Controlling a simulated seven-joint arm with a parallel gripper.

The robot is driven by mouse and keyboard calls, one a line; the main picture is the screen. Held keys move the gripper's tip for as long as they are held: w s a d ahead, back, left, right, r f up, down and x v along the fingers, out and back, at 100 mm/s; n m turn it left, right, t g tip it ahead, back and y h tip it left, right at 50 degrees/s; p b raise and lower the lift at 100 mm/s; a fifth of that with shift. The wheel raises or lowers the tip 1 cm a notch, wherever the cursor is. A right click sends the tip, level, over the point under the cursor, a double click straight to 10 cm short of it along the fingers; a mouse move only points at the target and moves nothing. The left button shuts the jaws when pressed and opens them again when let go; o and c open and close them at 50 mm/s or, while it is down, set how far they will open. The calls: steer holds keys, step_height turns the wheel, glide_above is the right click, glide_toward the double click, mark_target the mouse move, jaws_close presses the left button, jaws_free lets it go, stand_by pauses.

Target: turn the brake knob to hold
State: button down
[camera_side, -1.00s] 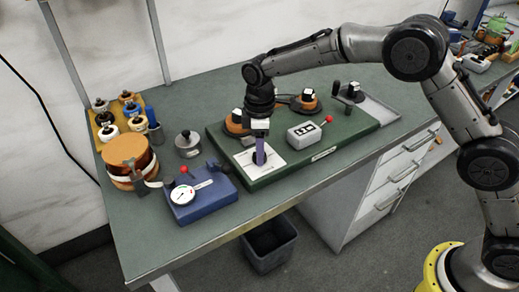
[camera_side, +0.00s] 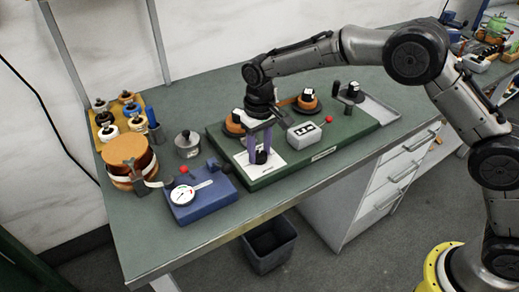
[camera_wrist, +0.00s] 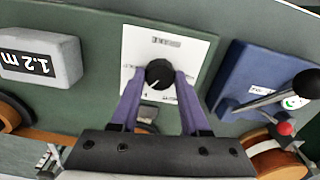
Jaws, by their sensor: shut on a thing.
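The brake knob is a small round black knob on a white printed plate (camera_side: 276,165), on the green board. It shows in the wrist view (camera_wrist: 159,72) with a pale pointer line toward its lower left. The small print on the plate is too blurred to read. In the side view the knob (camera_side: 261,158) is between the purple fingers of my gripper (camera_side: 259,153). In the wrist view my gripper (camera_wrist: 159,76) has one finger on each side of the knob and is shut on it.
A grey counter box (camera_side: 310,132) reading 1.2 m with a red-ended lever is right of the plate on the green board (camera_side: 345,140). A blue block with a dial gauge (camera_side: 183,195) stands to the left. Copper-coloured rolls (camera_side: 306,99) are behind.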

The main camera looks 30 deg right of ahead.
mark_target(260, 154)
steer(key=m, duration=0.5)
steer(key=shift+r+m, duration=0.1)
steer(key=shift+m, duration=2.4)
steer(key=shift+c, duration=1.9)
jaws_free()
step_height(260, 154, up, 14)
